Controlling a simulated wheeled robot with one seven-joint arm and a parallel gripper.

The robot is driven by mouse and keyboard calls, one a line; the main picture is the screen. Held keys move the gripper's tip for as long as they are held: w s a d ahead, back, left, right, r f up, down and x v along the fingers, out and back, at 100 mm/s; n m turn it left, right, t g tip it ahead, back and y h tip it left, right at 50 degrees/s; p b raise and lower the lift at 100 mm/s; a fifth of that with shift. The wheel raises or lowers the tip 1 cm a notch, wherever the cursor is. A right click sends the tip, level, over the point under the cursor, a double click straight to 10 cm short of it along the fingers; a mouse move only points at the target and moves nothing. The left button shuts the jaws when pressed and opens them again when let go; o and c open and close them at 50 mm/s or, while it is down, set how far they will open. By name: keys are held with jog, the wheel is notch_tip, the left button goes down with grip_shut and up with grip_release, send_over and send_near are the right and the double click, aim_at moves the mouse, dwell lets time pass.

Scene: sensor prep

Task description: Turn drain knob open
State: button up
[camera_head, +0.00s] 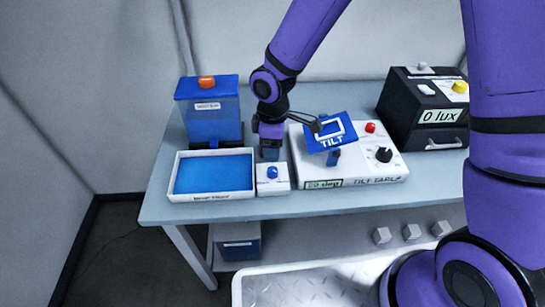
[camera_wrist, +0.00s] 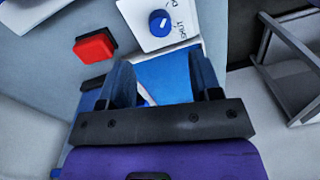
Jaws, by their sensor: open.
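The drain knob (camera_head: 272,172) appears to be the round blue knob on a small white box (camera_head: 280,187), right of the blue-filled tray. In the wrist view the blue knob (camera_wrist: 160,22) shows a white mark and sits beyond my fingertips, with small lettering beside it. My gripper (camera_head: 269,153) points down just behind the white box, above the bench. In the wrist view my gripper (camera_wrist: 163,78) is open, with nothing held between its fingers. The knob is apart from both fingers.
A white tray (camera_head: 213,197) with blue contents lies left of the knob box. A blue tank (camera_head: 210,120) with an orange cap stands behind it. A tilt table (camera_head: 365,165) is close on the right, with a black lux box (camera_head: 424,107) beyond. The wrist view shows a red block (camera_wrist: 95,46).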

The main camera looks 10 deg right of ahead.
jog(key=shift+w+r, duration=0.1)
jog(key=shift+r, duration=1.1)
jog(key=s+d+r+m+t, duration=0.15)
jog(key=d+r+m, duration=0.25)
jog(key=d+r, duration=0.4)
jog(key=s+d+r+m+t, duration=0.15)
jog(key=d+r+m, duration=0.25)
jog(key=d+r, duration=0.5)
jog(key=s+d+r+m+t, duration=0.1)
jog(key=s+d+r+m, duration=0.2)
jog(key=s+r, duration=0.2)
jog(key=s+d+r+m+t, duration=0.1)
jog(key=s+d+r+m, duration=0.3)
jog(key=s, duration=0.7)
notch_tip(320, 180, up, 3)
jog(key=shift+d+f+m+t, duration=0.2)
jog(key=shift+d+m+t, duration=0.05)
jog(key=shift+m+t, duration=0.05)
